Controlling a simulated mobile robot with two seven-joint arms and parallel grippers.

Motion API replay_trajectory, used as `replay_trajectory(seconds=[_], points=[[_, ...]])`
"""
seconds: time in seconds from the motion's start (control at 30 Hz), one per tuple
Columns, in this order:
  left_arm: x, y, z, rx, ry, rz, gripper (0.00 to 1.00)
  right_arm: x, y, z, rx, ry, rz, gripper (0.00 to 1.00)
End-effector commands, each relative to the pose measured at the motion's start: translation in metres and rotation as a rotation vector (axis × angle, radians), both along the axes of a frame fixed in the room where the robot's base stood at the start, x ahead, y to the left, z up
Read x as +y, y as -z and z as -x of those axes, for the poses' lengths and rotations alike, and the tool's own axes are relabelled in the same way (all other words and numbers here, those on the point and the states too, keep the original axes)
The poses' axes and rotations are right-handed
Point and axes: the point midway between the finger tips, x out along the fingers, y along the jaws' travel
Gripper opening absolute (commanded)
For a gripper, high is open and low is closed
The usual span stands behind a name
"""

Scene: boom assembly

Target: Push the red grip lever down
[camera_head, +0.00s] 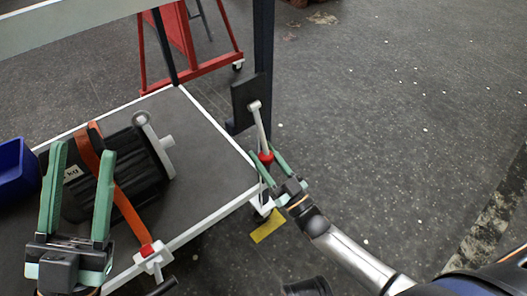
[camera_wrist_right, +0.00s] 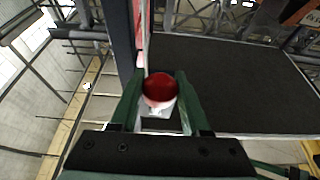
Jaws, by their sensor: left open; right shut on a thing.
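The red grip (camera_head: 266,157) sits at the lower end of a pale lever rod (camera_head: 260,125), which hangs from a dark plate on the blue post. My right gripper (camera_head: 266,163) is shut on the red grip, its green fingers on either side of it. The right wrist view shows the red grip (camera_wrist_right: 159,88) between the green fingers, with the rod running up from it. My left gripper (camera_head: 82,150) is open, its green fingers pointing up the picture over the black weight; I cannot tell whether they touch it.
A black weight (camera_head: 140,188) with an orange strap (camera_head: 128,208) lies on the grey table (camera_head: 215,185). The strap runs to a white fitting with a red part (camera_head: 147,249) at the front edge. A blue bin (camera_head: 15,170) stands at left. The floor to the right is open.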

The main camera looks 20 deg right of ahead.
Motion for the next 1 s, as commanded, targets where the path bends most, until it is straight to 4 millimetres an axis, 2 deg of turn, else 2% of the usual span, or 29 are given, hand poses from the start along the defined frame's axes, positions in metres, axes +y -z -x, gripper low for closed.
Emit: replay_trajectory(seconds=[0.03, 0.53, 0.57, 0.8, 1.0], points=[[-0.0002, 0.0019, 0.0001, 0.001, 0.0, 0.0, 0.5, 0.0005, 0.0047, 0.0015, 0.003, 0.0, 0.0, 0.0], [-0.0007, 0.003, 0.0005, 0.002, 0.001, -0.001, 0.5, 0.0007, 0.0024, 0.0039, -0.017, -0.001, -0.006, 0.0], [-0.0007, 0.003, 0.0005, 0.002, 0.001, -0.001, 0.5, 0.0007, 0.0024, 0.004, -0.017, -0.001, -0.006, 0.48], [-0.001, 0.0033, 0.001, 0.001, 0.004, -0.007, 0.5, 0.0005, 0.0011, 0.0035, -0.02, 0.0, -0.007, 0.75], [-0.0009, 0.0035, 0.001, 0.0, 0.004, -0.008, 0.5, 0.0003, 0.0004, 0.0032, -0.022, 0.0, -0.007, 0.75]])
